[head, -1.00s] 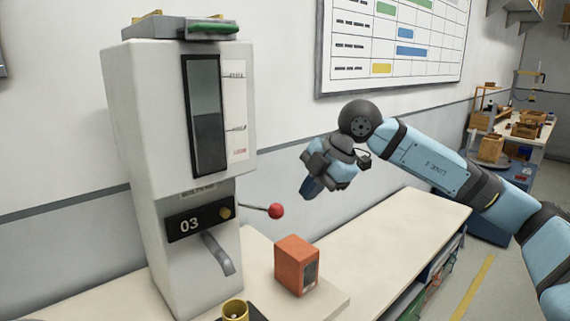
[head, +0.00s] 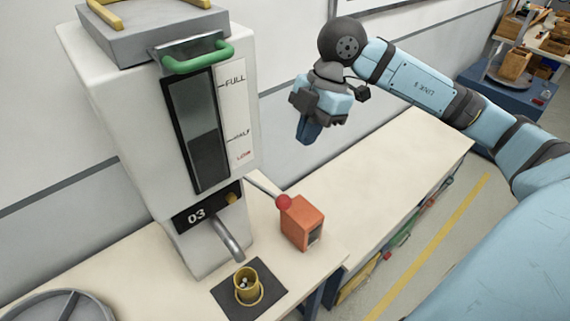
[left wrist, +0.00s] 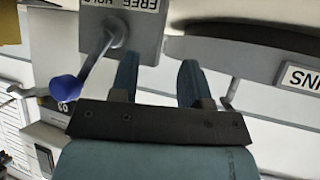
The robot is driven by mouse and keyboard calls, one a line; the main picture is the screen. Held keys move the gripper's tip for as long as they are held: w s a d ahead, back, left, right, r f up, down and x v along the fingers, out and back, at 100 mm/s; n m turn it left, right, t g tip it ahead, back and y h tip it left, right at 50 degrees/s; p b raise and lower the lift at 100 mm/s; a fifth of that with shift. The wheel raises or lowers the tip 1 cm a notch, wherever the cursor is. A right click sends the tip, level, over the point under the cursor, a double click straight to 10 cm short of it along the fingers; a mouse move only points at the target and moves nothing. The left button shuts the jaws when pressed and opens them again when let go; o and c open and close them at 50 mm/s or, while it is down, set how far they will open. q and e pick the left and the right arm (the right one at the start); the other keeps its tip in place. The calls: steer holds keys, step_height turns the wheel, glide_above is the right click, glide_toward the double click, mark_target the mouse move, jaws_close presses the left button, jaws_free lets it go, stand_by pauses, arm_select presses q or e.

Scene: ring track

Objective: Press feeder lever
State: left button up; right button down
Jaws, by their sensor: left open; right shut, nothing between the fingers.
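The feeder (head: 215,120) is a tall white machine marked 03, with a dark level window. Its lever (head: 262,186) is a thin rod sticking out to the right, ending in a red ball (head: 283,201). My right gripper (head: 309,132) is shut and empty, pointing down, above and right of the red ball and apart from it. My left gripper (left wrist: 158,78) is out of the head view. In the left wrist view its two blue fingers are apart with nothing held.
An orange box (head: 302,222) stands beside the lever ball. A yellow cup (head: 246,287) with small pieces sits on a dark mat (head: 225,293) below the spout. The left wrist view shows a blue knob (left wrist: 66,88) on a rod. The bench (head: 400,165) at right is clear.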

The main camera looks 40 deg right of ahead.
arm_select(q)
steer(key=shift+s+f, duration=0.25)
steer(key=shift+s, duration=0.35)
steer(key=shift+w+d+r, duration=0.1)
steer(key=shift+w+r, duration=0.2)
steer(key=shift+r, duration=0.05)
arm_select(e)
glide_toward(285, 197)
steer(key=a, duration=0.1)
arm_select(q)
steer(key=f+b, duration=0.2)
steer(key=b, duration=0.1)
steer(key=shift+w+m, duration=0.1)
steer(key=shift+m, duration=0.2)
arm_select(e)
steer(key=x, duration=0.6)
steer(key=shift+s+d, duration=0.25)
steer(key=shift+d, duration=0.05)
arm_select(q)
steer(key=shift+f+b, duration=0.3)
steer(key=shift+f, duration=0.15)
arm_select(e)
steer(key=shift+w+a+f, duration=0.1)
steer(key=shift+w+f, duration=0.05)
steer(key=shift+f, duration=0.45)
arm_select(q)
steer(key=shift+d, duration=0.1)
arm_select(e)
steer(key=shift+f, duration=0.1)
